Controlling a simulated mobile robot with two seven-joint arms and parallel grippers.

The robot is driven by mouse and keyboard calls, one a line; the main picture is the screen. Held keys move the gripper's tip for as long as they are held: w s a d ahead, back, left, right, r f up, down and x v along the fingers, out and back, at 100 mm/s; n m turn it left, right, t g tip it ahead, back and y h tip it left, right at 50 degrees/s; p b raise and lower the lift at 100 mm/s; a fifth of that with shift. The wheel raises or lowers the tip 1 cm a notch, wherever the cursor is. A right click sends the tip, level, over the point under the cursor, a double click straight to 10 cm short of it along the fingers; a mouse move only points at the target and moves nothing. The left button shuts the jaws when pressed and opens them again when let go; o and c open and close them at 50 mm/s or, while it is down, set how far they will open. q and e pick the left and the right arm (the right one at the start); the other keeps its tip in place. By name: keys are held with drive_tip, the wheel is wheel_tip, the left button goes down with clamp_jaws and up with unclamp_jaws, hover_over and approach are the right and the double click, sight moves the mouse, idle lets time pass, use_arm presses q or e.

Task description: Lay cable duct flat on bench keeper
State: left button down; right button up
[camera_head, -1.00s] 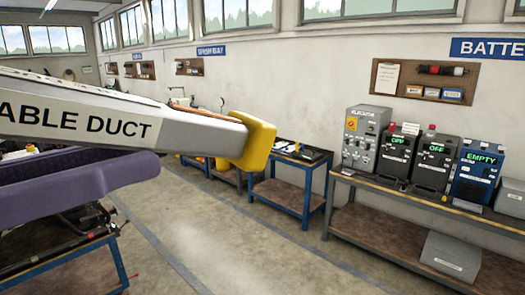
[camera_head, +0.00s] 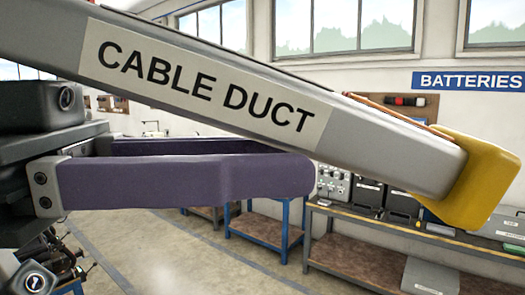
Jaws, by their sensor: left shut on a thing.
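The cable duct (camera_head: 380,140) is a long grey beam with a "CABLE DUCT" label and a yellow end cap (camera_head: 480,185). It crosses the head view from upper left to lower right, tilted down to the right and clear of any bench. My left gripper (camera_head: 298,151) comes in from the left with two long purple fingers. It is shut on the duct, which runs over the fingers and hides part of the far one. The exact contact is hard to see. My right gripper is not in view. I cannot make out a bench keeper.
A long bench (camera_head: 345,258) with grey units on top stands by the wall at right, below a blue "BATTERIES" sign (camera_head: 470,81). A grey box (camera_head: 430,277) sits on its lower shelf. A smaller blue-framed table (camera_head: 262,228) stands left of it. Open floor (camera_head: 165,250) lies at lower left.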

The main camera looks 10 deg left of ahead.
use_arm(q)
drive_tip(key=shift+w+d+f+m+g, duration=1.3)
drive_tip(key=shift+m+g, duration=0.6)
drive_tip(key=shift+g, duration=1)
drive_tip(key=s+a+f+n+t+y, duration=0.1)
drive_tip(key=s+a+n+t+y, duration=0.1)
drive_tip(key=a+n+t, duration=0.5)
drive_tip(key=shift+s+a+f+n+t+y, duration=0.45)
drive_tip(key=shift+a+t, duration=1.65)
drive_tip(key=shift+a, duration=1.85)
drive_tip(key=shift+s+r, duration=0.1)
drive_tip(key=shift+r, duration=0.05)
drive_tip(key=d+r+m+g+h, duration=0.45)
drive_tip(key=d+m+g, duration=0.35)
drive_tip(key=d+g, duration=0.4)
drive_tip(key=shift+w+d+f+m+g+y, duration=0.5)
drive_tip(key=shift+m+g, duration=0.3)
drive_tip(key=shift+g, duration=0.35)
drive_tip(key=shift+w+d+f+m+g+y, duration=0.5)
drive_tip(key=shift+m+g, duration=0.35)
drive_tip(key=shift+g, duration=0.25)
drive_tip(key=shift+w+d+f+m+g+y, duration=0.5)
drive_tip(key=shift+m+g, duration=0.3)
drive_tip(key=shift+g, duration=0.35)
